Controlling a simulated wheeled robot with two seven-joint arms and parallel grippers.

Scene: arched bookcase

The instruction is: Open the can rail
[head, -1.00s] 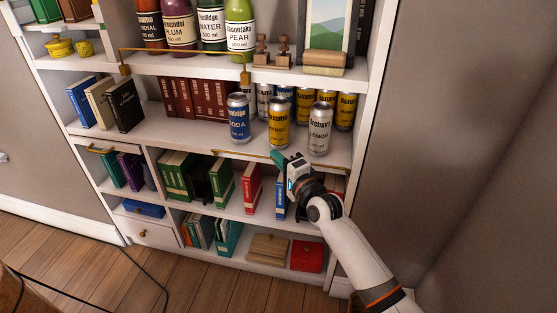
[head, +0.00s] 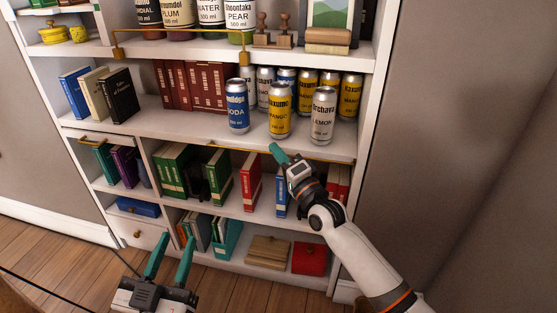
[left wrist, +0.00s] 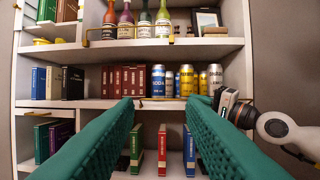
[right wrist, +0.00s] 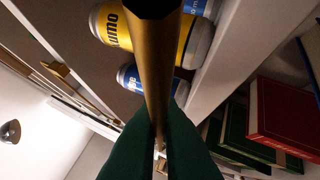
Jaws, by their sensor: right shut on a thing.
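The can rail (head: 234,149) is a thin brass bar along the front edge of the can shelf, low in front of the cans. In the right wrist view the brass bar (right wrist: 158,62) runs between the green fingers of my right gripper (right wrist: 160,125), which is shut on it. In the head view the right gripper (head: 277,151) is at the shelf edge, below the mango can (head: 280,112). My left gripper (head: 170,262) is open and empty, low in front of the bookcase. Its fingers are wide apart in the left wrist view (left wrist: 160,105).
A blue soda can (head: 238,106), a lemon can (head: 323,116) and several others stand on the shelf above the rail. Another brass rail (head: 180,32) fronts the bottles above. Space in front of the bookcase is free.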

